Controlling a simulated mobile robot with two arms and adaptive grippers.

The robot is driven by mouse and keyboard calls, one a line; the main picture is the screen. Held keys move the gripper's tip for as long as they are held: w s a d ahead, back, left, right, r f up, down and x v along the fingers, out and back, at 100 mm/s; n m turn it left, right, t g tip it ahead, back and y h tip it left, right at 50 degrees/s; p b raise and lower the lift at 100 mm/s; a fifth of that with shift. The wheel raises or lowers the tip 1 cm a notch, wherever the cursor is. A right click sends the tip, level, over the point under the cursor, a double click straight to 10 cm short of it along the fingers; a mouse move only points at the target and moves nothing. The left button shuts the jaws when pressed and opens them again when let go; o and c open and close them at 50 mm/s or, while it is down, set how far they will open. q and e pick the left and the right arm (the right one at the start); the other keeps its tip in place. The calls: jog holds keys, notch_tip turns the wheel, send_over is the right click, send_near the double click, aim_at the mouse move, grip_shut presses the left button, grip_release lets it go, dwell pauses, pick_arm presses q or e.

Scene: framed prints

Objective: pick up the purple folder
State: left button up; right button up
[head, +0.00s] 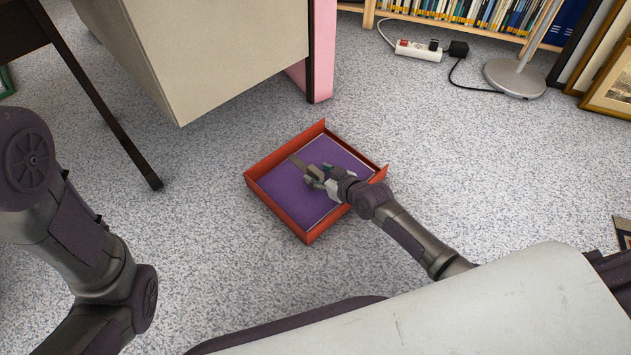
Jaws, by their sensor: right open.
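The purple folder (287,196) lies flat inside a shallow red tray (273,219) on the carpeted floor. My right gripper (304,170) is open over the folder, reaching in from the right side of the tray. Its fingers cover part of the folder's middle. I cannot tell whether the fingertips touch the folder. Nothing shows between the fingers. My left arm shows at the left edge, but its gripper is out of the picture.
A beige cabinet (215,45) stands behind the tray, with a pink panel (322,50) beside it. A dark table leg (115,125) is at the left. A power strip (418,51), lamp base (514,78) and framed prints (608,85) are at the back right. Carpet around the tray is clear.

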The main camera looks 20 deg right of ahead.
grip_shut()
jog(key=shift+r, duration=0.15)
jog(key=shift+r, duration=0.1)
